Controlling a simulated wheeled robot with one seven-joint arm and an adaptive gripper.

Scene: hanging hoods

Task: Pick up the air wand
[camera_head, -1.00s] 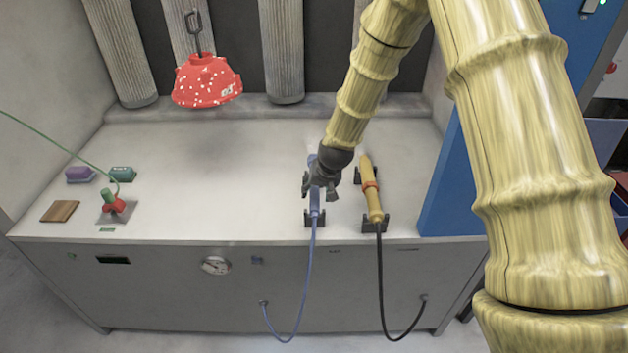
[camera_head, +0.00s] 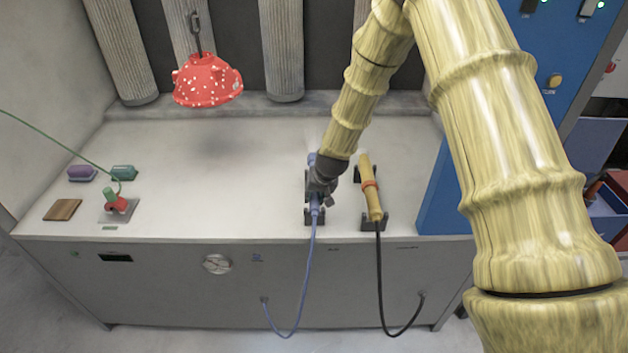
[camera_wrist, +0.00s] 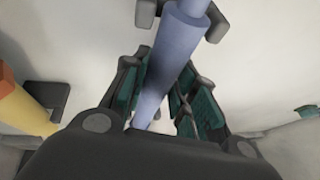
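A blue wand (camera_head: 315,206) with a blue hose lies along its black cradle on the grey bench. A yellow wand (camera_head: 368,172) with an orange-red band and a black hose lies in a cradle to its right. I cannot tell from looks alone which is the air wand. My gripper (camera_head: 319,188) is down over the middle of the blue wand. In the wrist view, the blue shaft (camera_wrist: 178,48) runs between my gripper's teal-padded fingers (camera_wrist: 161,80), which look closed against both its sides. My gripper hides part of the wand in the head view.
A red speckled hood (camera_head: 207,82) hangs over the back left. A purple block (camera_head: 82,173), a teal block (camera_head: 123,172), a wooden block (camera_head: 62,210) and a red-green fitting (camera_head: 115,202) sit at the bench's left. A blue cabinet (camera_head: 447,195) stands at right. The bench's middle is clear.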

